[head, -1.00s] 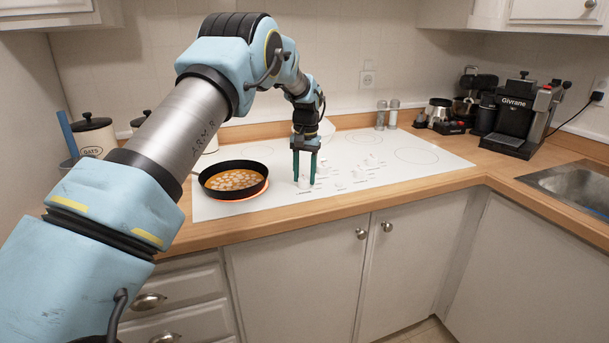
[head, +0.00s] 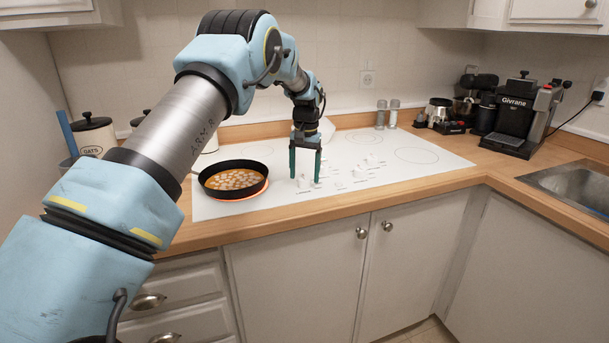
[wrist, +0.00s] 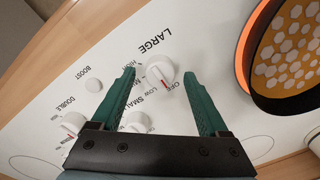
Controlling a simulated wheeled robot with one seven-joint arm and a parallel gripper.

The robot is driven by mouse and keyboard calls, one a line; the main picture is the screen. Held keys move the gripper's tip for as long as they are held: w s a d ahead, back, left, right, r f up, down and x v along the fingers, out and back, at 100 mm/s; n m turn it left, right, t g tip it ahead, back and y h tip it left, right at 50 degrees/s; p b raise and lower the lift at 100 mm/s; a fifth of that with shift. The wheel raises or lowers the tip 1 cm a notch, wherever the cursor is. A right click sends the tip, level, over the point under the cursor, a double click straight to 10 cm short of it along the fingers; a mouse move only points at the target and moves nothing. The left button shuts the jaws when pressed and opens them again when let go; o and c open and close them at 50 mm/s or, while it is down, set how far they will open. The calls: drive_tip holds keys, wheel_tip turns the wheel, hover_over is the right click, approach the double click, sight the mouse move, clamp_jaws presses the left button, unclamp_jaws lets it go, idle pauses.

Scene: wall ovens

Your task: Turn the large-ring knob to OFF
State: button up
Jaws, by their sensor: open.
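The white large-ring knob (wrist: 159,68) stands beside the printed word LARGE in the wrist view. Its red pointer line is on the side toward the OFF and LOW lettering; I cannot tell exactly which mark it meets. The knob also shows in the head view (head: 303,183), near the front of the white cooktop (head: 240,209). My gripper (head: 305,180) is open, pointing down over it. In the wrist view my fingertips (wrist: 159,73) appear on either side of the knob, with gaps, and hold nothing.
A black pan (head: 233,165) of orange food sits on a glowing ring left of my gripper. Other white knobs (wrist: 74,122) are close by, with a small BOOST button (wrist: 94,83). A coffee machine (head: 507,120) and canisters (head: 94,137) stand farther away.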

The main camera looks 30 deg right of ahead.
sight(306, 176)
wheel_tip(306, 176, up, 10)
drive_tip(key=b, duration=0.2)
drive_tip(key=shift+s+d, duration=0.1)
idle(0.4)
drive_tip(key=a+f+n, duration=0.2)
drive_tip(key=a+n, duration=0.2)
drive_tip(key=a, duration=2.1)
drive_tip(key=s+a+f+n, duration=0.2)
drive_tip(key=s+a, duration=0.7)
drive_tip(key=a, duration=0.1)
drive_tip(key=s+a+f+n+t, duration=0.1)
drive_tip(key=s+a+f, duration=0.2)
drive_tip(key=s+a, duration=0.7)
drive_tip(key=shift+s+f+n+h, duration=0.2)
drive_tip(key=shift+n+h, duration=0.1)
drive_tip(key=shift+n, duration=0.1)
